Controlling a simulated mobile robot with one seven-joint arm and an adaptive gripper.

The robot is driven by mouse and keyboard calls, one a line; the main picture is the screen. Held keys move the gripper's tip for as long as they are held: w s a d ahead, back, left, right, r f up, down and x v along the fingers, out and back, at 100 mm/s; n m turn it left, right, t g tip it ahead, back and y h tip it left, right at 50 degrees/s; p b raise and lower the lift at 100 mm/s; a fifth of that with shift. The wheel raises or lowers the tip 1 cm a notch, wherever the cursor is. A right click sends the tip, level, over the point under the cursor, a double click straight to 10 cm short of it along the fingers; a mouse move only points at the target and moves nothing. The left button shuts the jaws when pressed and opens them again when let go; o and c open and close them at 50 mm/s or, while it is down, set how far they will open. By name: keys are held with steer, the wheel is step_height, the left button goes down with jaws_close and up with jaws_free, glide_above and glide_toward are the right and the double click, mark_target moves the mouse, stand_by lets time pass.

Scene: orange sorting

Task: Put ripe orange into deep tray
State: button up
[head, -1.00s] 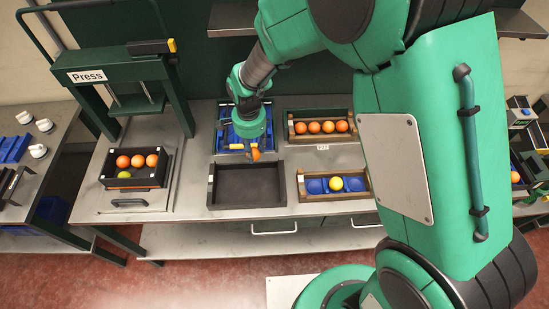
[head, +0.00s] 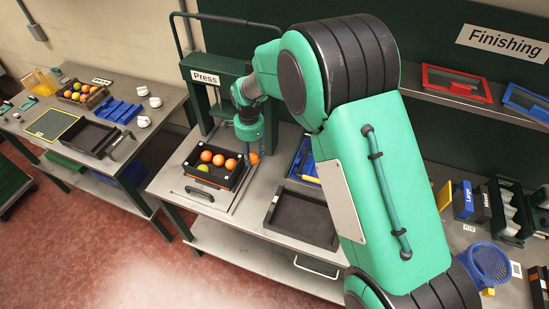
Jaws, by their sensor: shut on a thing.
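Part of the fruit is hidden by the fingers. A black box-like tray (head: 188,178) stands in front of the press, left of my gripper, with several oranges (head: 206,156) and one yellow-green fruit (head: 202,168) in it. A wide, empty dark tray (head: 303,218) lies on the bench to the right and nearer the front. I cannot tell by label which one is the deep tray.
The green press (head: 212,90) stands at the back left of the bench. A blue tray (head: 306,163) is partly hidden behind my arm. A second bench at the left holds a fruit crate (head: 80,95) and a dark tray (head: 92,136). Bare metal bench lies around the trays.

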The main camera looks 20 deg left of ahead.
steer(key=s+a+n+p, duration=0.1)
steer(key=s+a, duration=0.3)
steer(key=a, duration=1)
steer(key=shift+a+f+p, duration=0.3)
steer(key=shift+p, duration=0.2)
steer(key=shift+f, duration=0.15)
